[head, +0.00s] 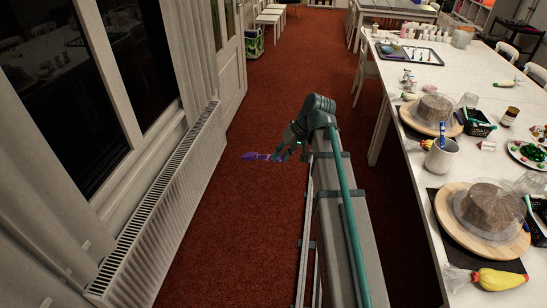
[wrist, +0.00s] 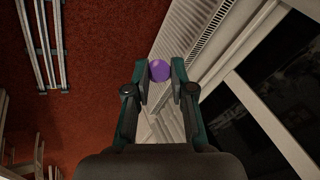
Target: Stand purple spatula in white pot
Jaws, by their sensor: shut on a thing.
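My gripper (head: 283,153) is shut on the purple spatula (head: 254,156) and holds it out over the red floor, away from the table. In the head view the spatula lies roughly level and points left. In the wrist view a round purple end (wrist: 159,71) shows between the two fingertips (wrist: 160,78); the rest of it is hidden. The white pot (head: 441,158) stands upright on the white table at right, far from my gripper. A blue-handled tool stands in the pot.
Near the pot are wooden turntables (head: 503,243) with covered brown cakes, a black basket (head: 478,126) and a piping bag (head: 500,279). A white radiator (head: 165,200) runs along the left wall. The red floor (head: 230,240) between wall and table is clear apart from my rail.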

